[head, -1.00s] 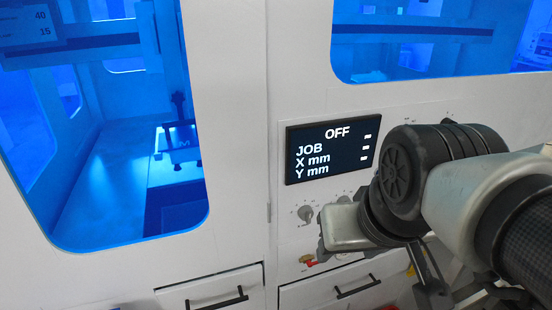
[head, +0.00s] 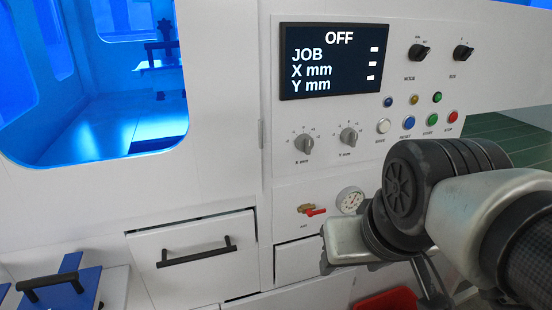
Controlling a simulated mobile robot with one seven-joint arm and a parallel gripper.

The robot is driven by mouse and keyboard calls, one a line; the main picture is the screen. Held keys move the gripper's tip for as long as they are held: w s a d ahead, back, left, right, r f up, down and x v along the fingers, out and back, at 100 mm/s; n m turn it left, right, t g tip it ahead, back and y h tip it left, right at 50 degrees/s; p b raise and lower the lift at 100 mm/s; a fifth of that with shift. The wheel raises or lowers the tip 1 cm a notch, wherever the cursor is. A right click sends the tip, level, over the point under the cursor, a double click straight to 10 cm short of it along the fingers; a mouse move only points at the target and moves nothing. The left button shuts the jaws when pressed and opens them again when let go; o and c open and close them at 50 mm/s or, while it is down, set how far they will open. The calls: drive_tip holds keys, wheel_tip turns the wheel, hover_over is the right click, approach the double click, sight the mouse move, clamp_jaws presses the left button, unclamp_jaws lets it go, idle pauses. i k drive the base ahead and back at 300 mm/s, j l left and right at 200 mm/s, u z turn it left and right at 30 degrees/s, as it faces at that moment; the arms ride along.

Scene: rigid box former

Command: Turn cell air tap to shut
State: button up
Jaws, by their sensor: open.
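The cell air tap (head: 311,210) is a small brass valve with a red lever, on the white panel below the control knobs. Its lever lies roughly level, pointing right. A small label under it is too small to read surely. My gripper (head: 432,284) is low at the right, below my wrist and partly hidden by my arm. Its dark fingers hang downward, open, apart from the tap and to its right.
A round pressure gauge (head: 350,200) sits right of the tap. Above are knobs, buttons and a screen (head: 331,61) reading OFF. A drawer (head: 196,256) with a black handle is at lower left. A red bin (head: 386,300) is on the floor.

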sight(309, 213)
drive_tip(key=k+u, duration=0.1)
drive_tip(key=u, duration=0.35)
drive_tip(key=k+u, duration=0.15)
drive_tip(key=u, duration=0.25)
drive_tip(key=j+u, duration=0.1)
drive_tip(key=k+j, duration=0.05)
drive_tip(key=j, duration=0.05)
